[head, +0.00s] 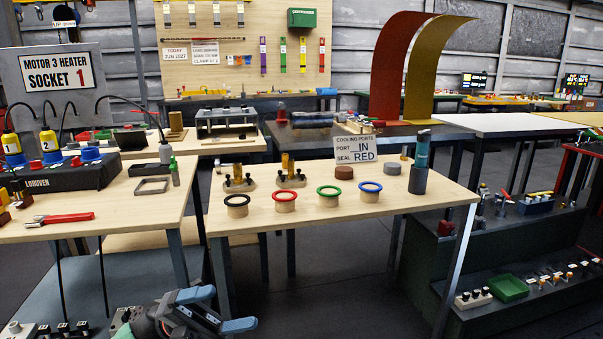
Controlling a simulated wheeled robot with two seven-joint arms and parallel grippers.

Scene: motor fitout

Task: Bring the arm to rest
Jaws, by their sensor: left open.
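My left gripper (218,309) shows at the bottom of the head view, left of centre. Its blue-tipped fingers are apart and nothing shows between them. It is low, in front of the near edge of the middle wooden table (330,222) and apart from it. Part of my left arm is cut off by the bottom edge of the picture. My right gripper is not in view.
The middle table bears a black ring (237,199), red ring (285,195), green ring (329,191) and blue ring (370,187) on round stands. A left table (120,225) holds red pliers (60,218). A dark shelf unit (450,250) stands right. Floor shows beneath the middle table.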

